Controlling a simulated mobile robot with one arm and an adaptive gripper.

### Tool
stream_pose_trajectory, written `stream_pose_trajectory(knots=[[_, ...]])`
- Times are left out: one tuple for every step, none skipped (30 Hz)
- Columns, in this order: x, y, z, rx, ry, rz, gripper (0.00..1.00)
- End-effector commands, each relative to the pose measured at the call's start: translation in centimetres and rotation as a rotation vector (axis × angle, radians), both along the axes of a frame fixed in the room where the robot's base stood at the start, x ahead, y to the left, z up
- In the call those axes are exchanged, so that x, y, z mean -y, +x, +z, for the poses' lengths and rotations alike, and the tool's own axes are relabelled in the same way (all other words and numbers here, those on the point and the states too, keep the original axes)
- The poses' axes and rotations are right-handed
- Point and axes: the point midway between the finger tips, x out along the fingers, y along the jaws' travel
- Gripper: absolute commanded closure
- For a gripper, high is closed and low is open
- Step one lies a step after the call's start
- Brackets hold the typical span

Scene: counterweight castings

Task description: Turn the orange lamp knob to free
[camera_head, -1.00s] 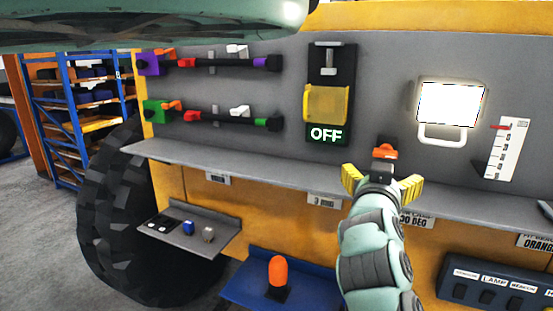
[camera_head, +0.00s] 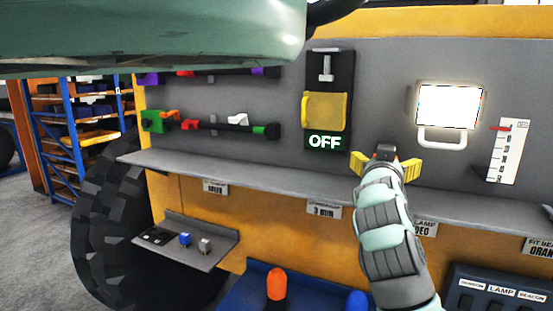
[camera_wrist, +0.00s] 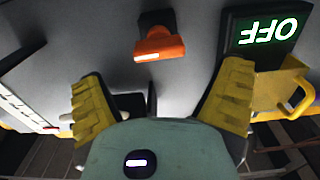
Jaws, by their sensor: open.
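The orange knob (camera_wrist: 160,46) sits on the grey panel in the wrist view, with a dark mount and a small pale mark at its lower edge. In the head view it is hidden by my arm and gripper. My gripper (camera_head: 386,166) is open and empty in front of the panel. In the wrist view its yellow fingers (camera_wrist: 160,92) are spread wide, and the knob lies ahead of the gap, not between the pads. The lamp (camera_head: 449,104) on the panel at the right glows white, with a white handle below it.
A yellow switch cover (camera_head: 325,109) stands left of my gripper, above a green OFF sign (camera_head: 325,141). A grey ledge (camera_head: 260,182) runs below. A white scale (camera_head: 507,150) is at the right. A blue tray (camera_head: 243,289) holds an orange dome (camera_head: 277,283).

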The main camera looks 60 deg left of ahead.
Motion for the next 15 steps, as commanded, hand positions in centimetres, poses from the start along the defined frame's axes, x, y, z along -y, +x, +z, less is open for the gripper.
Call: stream_pose_trajectory(knots=[[-0.2, 0.6, 0.2, -0.003, -0.003, -0.005, 0.08], [-0.4, 0.9, 0.1, -0.004, -0.003, -0.005, 0.08], [-0.7, 1.3, 0.2, -0.001, -0.002, -0.003, 0.08], [-0.8, 1.5, 0.2, -0.001, -0.002, -0.003, 0.08], [-1.0, 1.8, 0.1, -0.002, -0.002, -0.003, 0.08], [-1.2, 2.2, 0.0, -0.004, -0.005, -0.004, 0.08], [-1.3, 2.4, 0.0, -0.004, -0.005, -0.004, 0.08], [-1.5, 2.6, 0.0, -0.002, -0.003, -0.003, 0.08], [-1.7, 2.9, 0.1, 0.0, 0.0, -0.002, 0.08], [-1.8, 3.0, 0.2, 0.0, 0.0, -0.002, 0.08], [-2.0, 3.2, 0.1, 0.0, 0.0, -0.002, 0.08], [-2.1, 3.5, 0.1, -0.001, -0.002, -0.003, 0.08], [-2.2, 3.6, 0.0, -0.002, -0.002, -0.003, 0.08], [-2.3, 3.7, 0.0, -0.002, -0.002, -0.002, 0.08], [-2.4, 3.8, 0.0, -0.001, -0.002, -0.001, 0.08]])
